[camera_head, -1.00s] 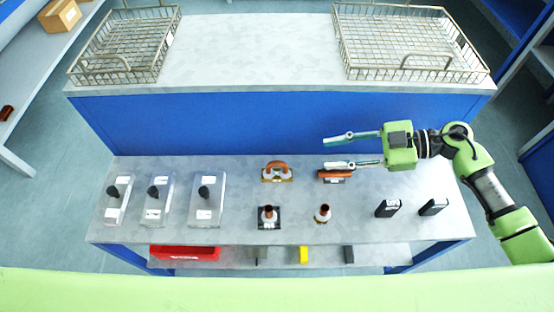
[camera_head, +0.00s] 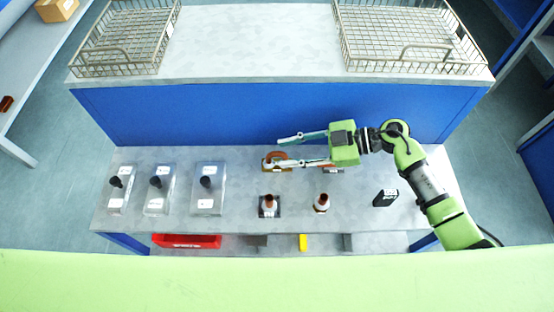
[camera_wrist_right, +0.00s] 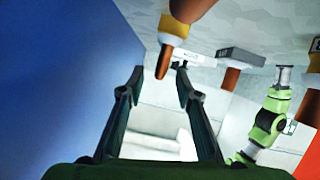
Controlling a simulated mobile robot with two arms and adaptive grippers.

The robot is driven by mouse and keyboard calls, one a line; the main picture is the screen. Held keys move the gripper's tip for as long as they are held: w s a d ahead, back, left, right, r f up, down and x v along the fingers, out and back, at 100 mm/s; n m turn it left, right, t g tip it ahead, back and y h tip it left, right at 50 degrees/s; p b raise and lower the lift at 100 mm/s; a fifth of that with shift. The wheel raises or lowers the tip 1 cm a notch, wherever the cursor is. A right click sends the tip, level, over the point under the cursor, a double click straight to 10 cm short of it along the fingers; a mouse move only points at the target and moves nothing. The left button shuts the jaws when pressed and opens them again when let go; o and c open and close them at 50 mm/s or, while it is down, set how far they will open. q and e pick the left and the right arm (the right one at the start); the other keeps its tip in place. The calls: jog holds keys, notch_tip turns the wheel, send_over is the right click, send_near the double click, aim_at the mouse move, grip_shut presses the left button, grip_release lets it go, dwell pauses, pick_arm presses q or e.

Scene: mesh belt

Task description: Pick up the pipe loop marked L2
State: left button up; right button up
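A brown pipe loop (camera_head: 278,155) with a pale fitting stands at the back of the front table, left of centre. A second brown pipe loop (camera_head: 333,170) is to its right, mostly hidden under my right gripper. No L2 mark can be read on either. My right gripper (camera_head: 273,154) is open, its fingers pointing left; in the head view they overlap the left loop. In the right wrist view, the open fingers (camera_wrist_right: 160,75) frame a brown pipe end with an orange fitting (camera_wrist_right: 174,26) just beyond them; contact cannot be told. My left gripper is not in view.
Two upright brown-topped pieces (camera_head: 269,207) (camera_head: 321,204) stand in front. Several clear boxes with black knobs (camera_head: 208,200) fill the left side. A black block (camera_head: 385,198) stands at right, near my arm. Wire baskets (camera_head: 410,65) sit on the higher blue counter behind.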

jog(key=shift+a+f, duration=0.25)
jog(key=shift+a, duration=0.4)
grip_shut()
jog(key=shift+w+r, duration=0.1)
jog(key=shift+r, duration=0.05)
